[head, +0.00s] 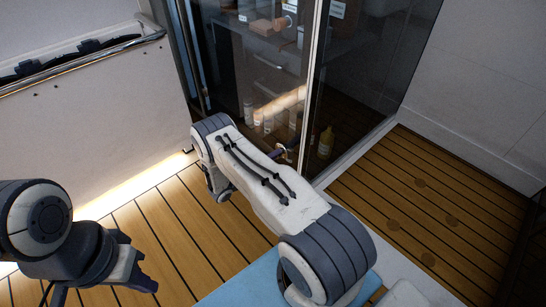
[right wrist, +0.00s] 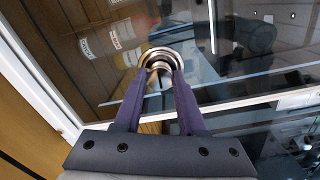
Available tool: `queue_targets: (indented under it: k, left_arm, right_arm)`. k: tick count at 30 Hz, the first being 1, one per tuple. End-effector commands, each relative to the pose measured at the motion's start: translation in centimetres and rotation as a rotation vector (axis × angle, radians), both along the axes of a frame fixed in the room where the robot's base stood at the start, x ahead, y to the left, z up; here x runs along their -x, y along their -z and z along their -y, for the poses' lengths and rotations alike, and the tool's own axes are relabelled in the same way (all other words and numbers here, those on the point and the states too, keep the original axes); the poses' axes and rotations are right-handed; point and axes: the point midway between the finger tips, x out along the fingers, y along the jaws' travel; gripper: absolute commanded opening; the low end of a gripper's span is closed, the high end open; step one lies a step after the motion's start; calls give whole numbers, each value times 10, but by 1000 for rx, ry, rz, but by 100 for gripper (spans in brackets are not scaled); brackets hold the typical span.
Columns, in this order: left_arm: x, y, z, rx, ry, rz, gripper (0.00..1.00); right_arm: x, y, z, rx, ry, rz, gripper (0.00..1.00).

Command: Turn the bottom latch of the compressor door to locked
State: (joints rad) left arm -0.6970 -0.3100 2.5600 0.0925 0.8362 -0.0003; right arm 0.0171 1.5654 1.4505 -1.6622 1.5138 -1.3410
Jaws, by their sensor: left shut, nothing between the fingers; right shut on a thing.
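The compressor door (head: 315,75) is a dark glass panel with a pale frame, at the upper middle of the head view. Its pale frame also shows in the right wrist view (right wrist: 250,107). The bottom latch (right wrist: 160,55) is a round, shiny metal fitting on the door. My right gripper (right wrist: 162,78) has its purple fingers shut on the latch's middle part, which they partly hide. In the head view my right arm covers much of this area, and the right gripper (head: 276,153) shows only in part. My left gripper (head: 146,276) is shut and empty at the lower left, away from the door.
Behind the glass stand several bottles, including a yellow one (head: 326,143), and shelves with small goods. A wooden slatted floor (head: 430,210) lies open at the right. A pale wall panel with a rail (head: 85,70) stands at the left. A blue surface (head: 240,288) is at the bottom.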

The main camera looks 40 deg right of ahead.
Motion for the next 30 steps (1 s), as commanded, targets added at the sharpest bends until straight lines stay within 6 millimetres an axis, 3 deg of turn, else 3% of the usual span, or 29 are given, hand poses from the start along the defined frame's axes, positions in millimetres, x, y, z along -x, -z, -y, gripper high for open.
queue_targets:
  k: [9, 23, 24, 26, 30]
  left_arm:
    - [0, 1, 0, 0, 0, 0, 0]
    - [0, 1, 0, 0, 0, 0, 0]
    - [0, 1, 0, 0, 0, 0, 0]
    - [0, 1, 0, 0, 0, 0, 0]
    - [0, 1, 0, 0, 0, 0, 0]
  right_arm:
    - [0, 0, 0, 6, -1, -96, 0]
    - [0, 0, 0, 8, -1, -111, 0]
    - [0, 0, 0, 8, -1, -110, 43]
    - [0, 0, 0, 8, -1, -110, 66]
    - [0, 0, 0, 8, -1, -110, 69]
